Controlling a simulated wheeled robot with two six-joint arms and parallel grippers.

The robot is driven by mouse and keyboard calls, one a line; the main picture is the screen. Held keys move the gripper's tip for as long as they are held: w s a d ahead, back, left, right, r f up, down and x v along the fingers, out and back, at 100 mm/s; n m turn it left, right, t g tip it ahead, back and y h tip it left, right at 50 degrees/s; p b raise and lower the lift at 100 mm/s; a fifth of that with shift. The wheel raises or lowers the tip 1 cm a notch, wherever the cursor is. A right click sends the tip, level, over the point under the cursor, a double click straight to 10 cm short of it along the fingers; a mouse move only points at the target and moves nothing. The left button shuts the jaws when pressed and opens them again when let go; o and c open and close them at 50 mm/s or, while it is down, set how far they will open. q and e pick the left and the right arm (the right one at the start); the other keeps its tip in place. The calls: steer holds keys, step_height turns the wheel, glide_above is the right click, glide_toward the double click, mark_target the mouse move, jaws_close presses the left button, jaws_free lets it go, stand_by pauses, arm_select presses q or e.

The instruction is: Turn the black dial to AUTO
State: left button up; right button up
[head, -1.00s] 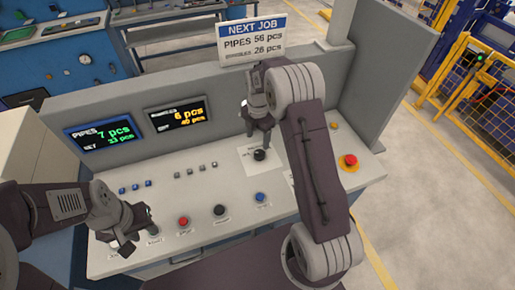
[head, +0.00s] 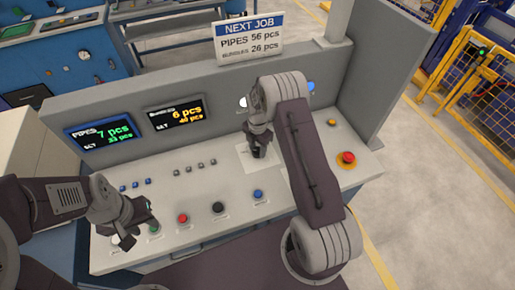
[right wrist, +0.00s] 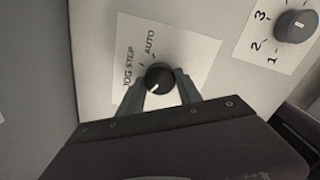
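The black dial (right wrist: 159,78) sits on a white label card (right wrist: 195,50) marked JOG, STEP and AUTO in the right wrist view. A white mark on the dial points to the lower left of the picture; AUTO is printed above the dial. My right gripper (right wrist: 160,92) has its two fingers apart, one on each side of the dial. Whether they touch it I cannot tell. In the head view my right gripper (head: 258,152) is down at the card and largely hides the dial. My left gripper (head: 138,225) is open and empty over the panel's left front, by the green button (head: 154,228).
A second dial (right wrist: 295,25) numbered 1, 2, 3 lies beside the card. The panel also holds a red button (head: 183,218), a black button (head: 218,207), a blue button (head: 258,194) and a red emergency knob (head: 347,157). A grey wall (head: 225,95) with two displays stands behind.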

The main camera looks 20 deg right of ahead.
steer(key=shift+m, duration=0.3)
steer(key=m+b, duration=0.1)
steer(key=m, duration=0.3)
steer(key=shift+m, duration=0.4)
steer(key=m, duration=0.6)
steer(key=shift+b, duration=0.4)
steer(key=m, duration=0.6)
steer(key=shift+w+r+m, duration=0.1)
steer(key=shift+m, duration=0.3)
steer(key=m, duration=0.5)
steer(key=shift+w+r+m+b, duration=0.1)
steer(key=shift+m+b, duration=0.2)
steer(key=o, duration=1.4)
steer(key=shift+c, duration=0.2)
